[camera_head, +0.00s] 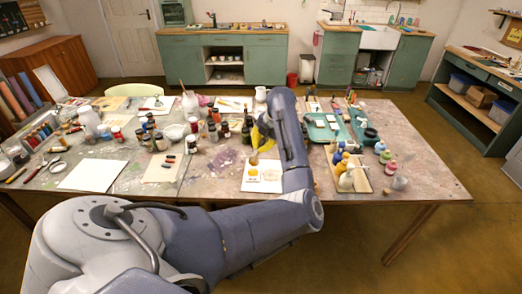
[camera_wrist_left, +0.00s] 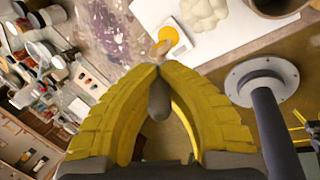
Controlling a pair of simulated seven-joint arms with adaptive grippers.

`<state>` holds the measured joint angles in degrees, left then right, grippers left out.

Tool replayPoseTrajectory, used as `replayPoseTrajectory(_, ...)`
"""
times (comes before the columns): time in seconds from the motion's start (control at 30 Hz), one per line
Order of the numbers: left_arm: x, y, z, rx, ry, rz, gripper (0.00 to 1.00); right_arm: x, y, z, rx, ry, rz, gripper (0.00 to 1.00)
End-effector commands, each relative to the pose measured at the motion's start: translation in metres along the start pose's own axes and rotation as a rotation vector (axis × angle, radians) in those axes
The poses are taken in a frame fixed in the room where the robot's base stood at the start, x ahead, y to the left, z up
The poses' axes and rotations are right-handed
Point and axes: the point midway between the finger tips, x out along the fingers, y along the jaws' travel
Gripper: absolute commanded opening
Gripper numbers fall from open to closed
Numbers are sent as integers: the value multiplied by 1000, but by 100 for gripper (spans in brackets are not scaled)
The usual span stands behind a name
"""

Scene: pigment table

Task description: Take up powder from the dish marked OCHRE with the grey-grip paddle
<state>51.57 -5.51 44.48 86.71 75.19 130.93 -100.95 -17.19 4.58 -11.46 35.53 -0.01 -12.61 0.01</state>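My left gripper (camera_head: 257,142) has yellow fingers and hangs over the middle of the table near its front edge. In the left wrist view its fingertips (camera_wrist_left: 158,68) close around a tool with a grey grip (camera_wrist_left: 159,100), the grey-grip paddle. The paddle's pale tip (camera_wrist_left: 161,48) sticks out past the fingers, close to a round orange-yellow patch (camera_wrist_left: 171,37). I cannot tell whether they touch. In the head view the patch (camera_head: 254,172) is on a white card or tray (camera_head: 262,187) with small writing I cannot read.
A cream lumpy patch (camera_wrist_left: 203,12) lies beside the orange-yellow one. Dark bottles (camera_head: 160,141) crowd the table to the left. A tray of colored bottles (camera_head: 361,182) and a green tray (camera_head: 326,127) are to the right.

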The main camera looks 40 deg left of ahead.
Motion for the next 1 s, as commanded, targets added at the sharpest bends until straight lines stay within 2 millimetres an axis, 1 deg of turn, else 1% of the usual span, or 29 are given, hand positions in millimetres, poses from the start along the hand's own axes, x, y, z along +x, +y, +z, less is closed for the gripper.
replayPoseTrajectory(0.3,-21,7,0,-1,-2,-1,0,0,0,0,0,0,0,100)
replayPoseTrajectory(0.53,-33,12,-1,-1,-1,-1,0,0,0,0,0,0,0,100)
replayPoseTrajectory(0.7,-37,13,-1,0,-1,-1,0,0,0,0,0,0,0,100)
replayPoseTrajectory(1.0,-37,13,-1,0,0,-1,0,0,0,0,0,0,0,100)
